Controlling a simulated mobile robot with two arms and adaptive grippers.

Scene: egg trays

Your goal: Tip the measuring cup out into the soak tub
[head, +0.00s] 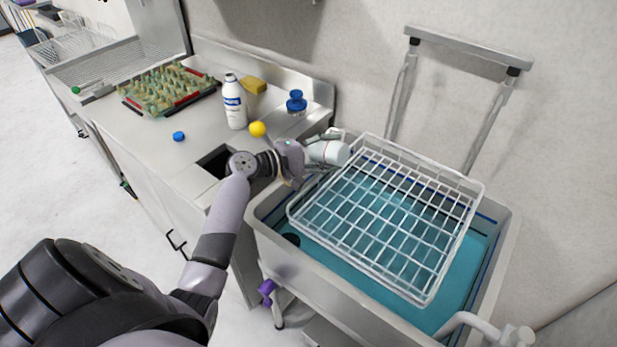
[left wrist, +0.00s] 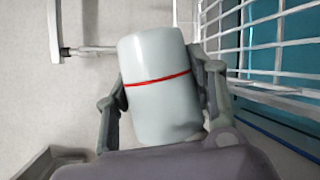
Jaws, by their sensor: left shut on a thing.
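The measuring cup (left wrist: 158,100) is a white cylinder with a red line around it. My left gripper (left wrist: 165,90) is shut on it, one finger on each side, in the left wrist view. In the head view the cup (head: 329,152) lies tilted on its side, at the back left corner of the soak tub. Its open end and contents are hidden. The soak tub (head: 272,262) is a grey basin with blue-green liquid, and a white wire basket (head: 385,213) sits over it. My left gripper (head: 318,150) reaches in from the left. My right gripper does not show.
On the steel counter left of the tub stand a white bottle (head: 235,103), a blue-topped jar (head: 296,102), a yellow ball (head: 257,129), a yellow sponge (head: 252,84), a blue cap (head: 178,136) and an egg tray (head: 190,99). A white tap (head: 480,328) is at the tub's front right.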

